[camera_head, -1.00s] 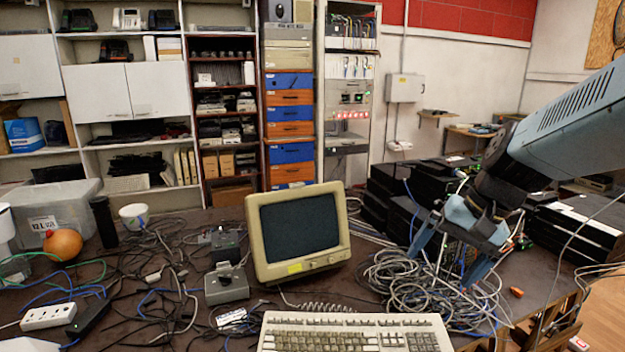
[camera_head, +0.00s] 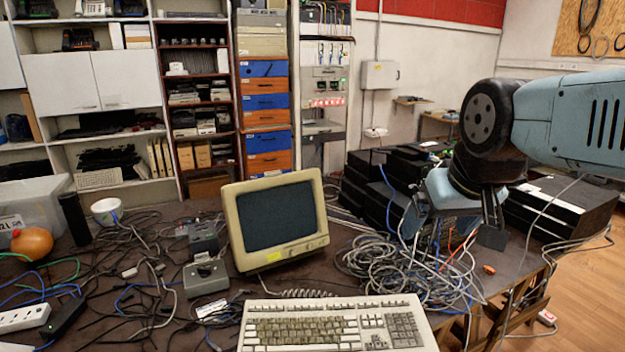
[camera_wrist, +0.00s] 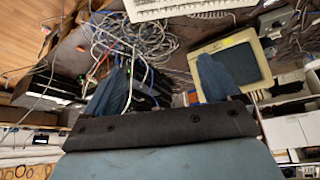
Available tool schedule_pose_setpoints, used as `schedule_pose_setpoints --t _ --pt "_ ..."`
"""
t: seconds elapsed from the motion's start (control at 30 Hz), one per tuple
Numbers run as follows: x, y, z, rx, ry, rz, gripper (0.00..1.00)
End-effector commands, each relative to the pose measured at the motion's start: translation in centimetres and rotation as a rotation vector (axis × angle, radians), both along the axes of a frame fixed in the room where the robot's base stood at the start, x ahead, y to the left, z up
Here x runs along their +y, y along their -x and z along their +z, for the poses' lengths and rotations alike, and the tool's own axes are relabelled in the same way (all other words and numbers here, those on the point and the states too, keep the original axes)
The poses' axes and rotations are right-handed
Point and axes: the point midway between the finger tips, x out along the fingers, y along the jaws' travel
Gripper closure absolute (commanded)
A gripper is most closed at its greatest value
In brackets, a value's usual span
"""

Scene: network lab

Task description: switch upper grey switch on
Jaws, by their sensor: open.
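Two small grey switch boxes with dark levers stand on the dark table left of the monitor. The upper grey switch (camera_head: 204,237) is farther back, and the lower one (camera_head: 206,277) is nearer the front. I cannot tell the lever positions. My gripper (camera_head: 450,233) is right of the monitor, above a heap of cables, well apart from both switches. In the wrist view its two blue fingers (camera_wrist: 163,80) are spread with nothing held between them.
The beige monitor (camera_head: 278,222) stands between my gripper and the switches. A keyboard (camera_head: 340,325) lies in front. Tangled cables (camera_head: 405,262) lie under my gripper, and black boxes (camera_head: 375,195) are stacked behind. A white cup (camera_head: 106,211) and loose cables are at the left.

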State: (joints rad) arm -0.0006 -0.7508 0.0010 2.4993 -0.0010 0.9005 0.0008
Motion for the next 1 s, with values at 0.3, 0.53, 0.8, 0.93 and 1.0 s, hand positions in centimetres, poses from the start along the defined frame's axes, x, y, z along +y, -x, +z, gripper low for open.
schedule_pose_setpoints --t 0.3,0.53,0.8,0.93,1.0 --pt "0.2 -0.5 -0.7 0.043 -0.039 -0.026 0.41" --pt "0.9 -2.2 -2.9 0.178 -0.182 -0.118 0.63" --pt "1.8 -4.6 -5.4 0.341 -0.385 -0.249 0.89" --pt "2.1 -5.9 -6.5 0.411 -0.487 -0.317 1.0" --pt "2.2 -6.7 -7.1 0.448 -0.544 -0.353 1.0"
